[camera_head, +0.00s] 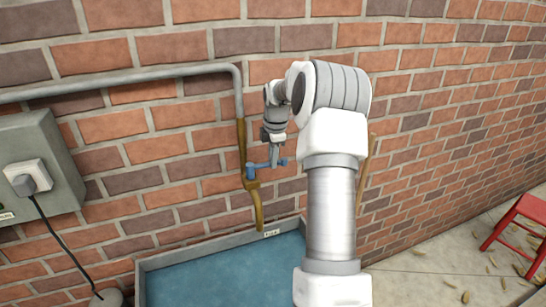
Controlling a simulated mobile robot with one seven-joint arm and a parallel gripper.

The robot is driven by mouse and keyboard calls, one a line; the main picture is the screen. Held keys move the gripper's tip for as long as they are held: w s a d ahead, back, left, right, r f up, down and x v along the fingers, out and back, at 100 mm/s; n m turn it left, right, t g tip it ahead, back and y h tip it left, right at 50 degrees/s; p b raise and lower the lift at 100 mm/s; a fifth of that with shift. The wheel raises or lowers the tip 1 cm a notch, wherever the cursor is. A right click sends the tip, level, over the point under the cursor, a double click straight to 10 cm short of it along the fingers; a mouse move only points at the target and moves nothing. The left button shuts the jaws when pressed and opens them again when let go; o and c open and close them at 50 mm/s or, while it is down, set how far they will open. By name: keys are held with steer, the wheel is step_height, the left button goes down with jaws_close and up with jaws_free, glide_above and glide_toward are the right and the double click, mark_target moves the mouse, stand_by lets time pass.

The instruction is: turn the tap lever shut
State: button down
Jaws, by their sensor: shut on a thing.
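A brass tap (254,192) hangs at the end of a grey pipe on the brick wall, its spout pointing down over a basin. A blue lever (263,165) sticks out to the right from the tap body, roughly level and tilted slightly up. My gripper (275,160) reaches down from above and is shut on the lever, out from the tap body. The fingers are small here and partly merge with the lever, so the exact grip is hard to make out.
A grey-rimmed basin (180,250) with a blue inside stands below the tap, with a small label on its rim. A grey box (30,150) with a plug and black cable is at left. A red stool (520,235) stands at right on a littered floor.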

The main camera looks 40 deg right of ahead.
steer(key=shift+w+d+n, duration=0.1)
steer(key=shift+w+n, duration=0.15)
steer(key=shift+n, duration=0.25)
steer(key=c, duration=0.8)
jaws_free()
steer(key=shift+w, duration=0.1)
steer(key=shift+o, duration=0.2)
steer(key=shift+r, duration=0.1)
steer(key=s+r+b, duration=0.1)
steer(key=s+r, duration=0.2)
steer(key=r, duration=1.4)
steer(key=shift+s+a, duration=0.2)
steer(key=shift+a, duration=0.2)
